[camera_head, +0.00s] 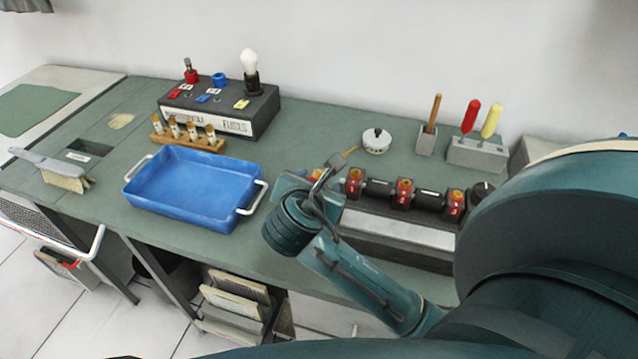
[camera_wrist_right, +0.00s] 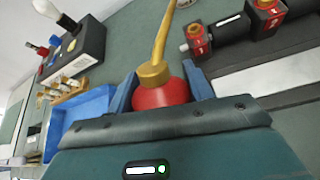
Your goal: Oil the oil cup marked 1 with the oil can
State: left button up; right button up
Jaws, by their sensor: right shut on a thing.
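The oil can (camera_wrist_right: 160,94) has a red body and a brass spout. My right gripper (camera_wrist_right: 160,88) is shut on its body, with one finger on each side. In the head view the gripper (camera_head: 316,182) hides most of the can; its spout (camera_head: 345,155) points up and right. Red oil cups sit in a row on a dark shaft: a left cup (camera_head: 354,183), a middle cup (camera_head: 404,193) and a right cup (camera_head: 455,204). The can is left of the row, with the spout apart from the cups. My left gripper is out of view.
A blue tray (camera_head: 185,212) with white handles stands left of my gripper. Behind are a fuse box (camera_head: 225,112) with a bulb, a rack of small tubes (camera_head: 187,140), a round white container (camera_head: 376,147) and a tool holder (camera_head: 478,153). A brush (camera_head: 62,178) lies far left.

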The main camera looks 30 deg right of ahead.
jog(key=y, duration=0.1)
jog(key=r+m+g+y, duration=0.1)
jog(key=shift+a+r+y, duration=0.2)
jog(key=shift+a+y, duration=0.1)
jog(key=shift+f+b, duration=0.45)
jog(key=shift+f, duration=1.2)
jog(key=shift+f+p, duration=0.15)
jog(key=shift+p, duration=0.3)
dwell(1.8)
jog(key=shift+r, duration=2.05)
notch_tip(320, 180, up, 2)
jog(key=n+t+h, duration=0.1)
jog(key=h, duration=0.1)
jog(key=t+h, duration=0.1)
jog(key=h, duration=0.1)
jog(key=shift+n+h, duration=0.3)
jog(key=shift+n, duration=0.1)
notch_tip(320, 180, up, 2)
jog(key=n+t+h, duration=0.1)
jog(key=t+h, duration=0.1)
jog(key=h, duration=0.1)
jog(key=shift+n, duration=0.3)
